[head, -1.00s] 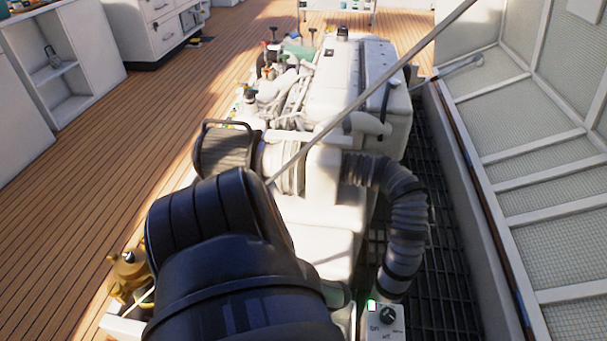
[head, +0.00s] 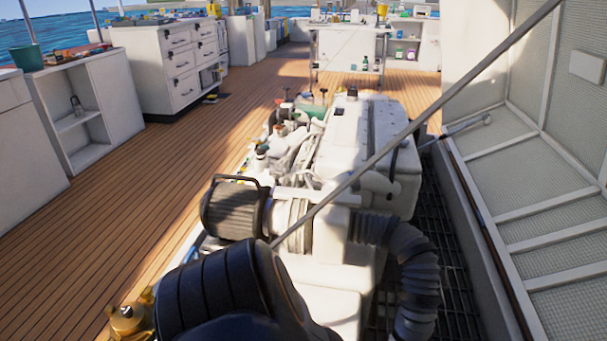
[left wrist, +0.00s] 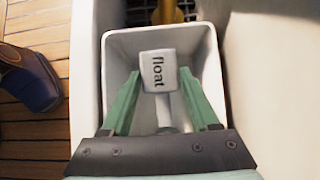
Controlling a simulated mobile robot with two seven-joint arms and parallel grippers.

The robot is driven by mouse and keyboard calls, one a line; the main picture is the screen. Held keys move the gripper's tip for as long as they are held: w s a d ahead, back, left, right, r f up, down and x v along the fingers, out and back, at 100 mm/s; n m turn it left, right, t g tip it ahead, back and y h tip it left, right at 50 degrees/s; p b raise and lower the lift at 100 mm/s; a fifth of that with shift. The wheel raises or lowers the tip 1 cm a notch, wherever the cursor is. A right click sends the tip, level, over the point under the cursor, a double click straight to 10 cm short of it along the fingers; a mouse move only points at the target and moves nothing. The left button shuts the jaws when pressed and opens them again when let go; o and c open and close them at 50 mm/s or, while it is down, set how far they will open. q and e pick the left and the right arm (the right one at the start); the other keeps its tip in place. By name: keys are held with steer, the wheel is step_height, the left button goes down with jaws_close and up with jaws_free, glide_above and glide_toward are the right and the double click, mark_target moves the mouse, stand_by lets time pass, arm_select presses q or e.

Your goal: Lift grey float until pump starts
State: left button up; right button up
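I see narrow gaps between fingertips and float; contact is not clear. The float and left gripper do not show in the head view, where a dark part of my arm covers the bottom. My right gripper is in neither view. I cannot identify the pump.
A white engine (head: 345,135) fills the middle, with a ribbed grey hose (head: 415,280) on its right. A thin grey rod (head: 430,125) crosses diagonally above it. A raised hatch panel (head: 540,180) stands at right. The wooden deck (head: 130,220) at left is clear.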

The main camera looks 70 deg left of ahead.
arm_select(q)
steer(key=o, duration=0.4)
steer(key=shift+c, duration=0.2)
steer(key=p+v, duration=0.7)
steer(key=v, duration=0.5)
steer(key=shift+w+r, duration=0.15)
steer(key=shift+r, duration=0.1)
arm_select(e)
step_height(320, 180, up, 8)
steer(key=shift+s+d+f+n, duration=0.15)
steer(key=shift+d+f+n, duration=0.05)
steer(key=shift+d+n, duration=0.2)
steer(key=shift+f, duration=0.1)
